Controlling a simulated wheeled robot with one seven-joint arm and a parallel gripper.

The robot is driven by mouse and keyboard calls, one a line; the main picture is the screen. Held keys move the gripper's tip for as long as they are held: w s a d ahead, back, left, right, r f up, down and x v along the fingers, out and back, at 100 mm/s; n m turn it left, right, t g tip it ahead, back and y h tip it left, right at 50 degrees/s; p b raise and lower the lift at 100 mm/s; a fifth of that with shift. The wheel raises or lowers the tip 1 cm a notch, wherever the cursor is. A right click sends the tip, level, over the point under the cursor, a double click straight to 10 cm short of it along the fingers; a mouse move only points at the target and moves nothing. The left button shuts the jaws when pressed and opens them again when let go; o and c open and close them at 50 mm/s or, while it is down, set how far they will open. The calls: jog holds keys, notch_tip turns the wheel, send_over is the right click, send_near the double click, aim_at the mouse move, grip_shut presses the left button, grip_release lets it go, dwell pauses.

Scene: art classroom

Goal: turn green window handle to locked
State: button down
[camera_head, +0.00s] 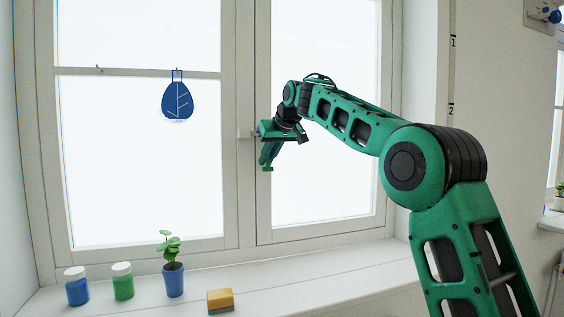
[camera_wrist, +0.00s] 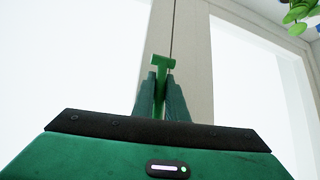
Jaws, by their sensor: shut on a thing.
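The green window handle (camera_wrist: 162,62) shows in the wrist view as a stem with a short crossbar at its end. My gripper (camera_wrist: 162,84) is shut on the stem, with one dark green finger on each side and the crossbar sticking out past the fingertips. In the head view my gripper (camera_head: 267,158) is at the middle upright of the window (camera_head: 248,200), pointing down. The handle's green end (camera_head: 267,169) shows just below the fingers. The handle's pivot is hidden behind my gripper, so its exact angle is hard to tell.
On the sill (camera_head: 330,270) below stand a blue jar (camera_head: 77,290), a green jar (camera_head: 123,285) and a plant in a blue pot (camera_head: 173,280). A yellow sponge (camera_head: 220,299) lies beside them. The space around my gripper is clear.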

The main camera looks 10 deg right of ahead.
jog(key=shift+f, duration=0.15)
dwell(0.3)
jog(key=c, duration=1.8)
grip_release()
jog(key=shift+o, duration=0.2)
jog(key=shift+s+d+r, duration=0.1)
jog(key=shift+s+r, duration=0.1)
jog(key=shift+r, duration=0.15)
jog(key=v, duration=1)
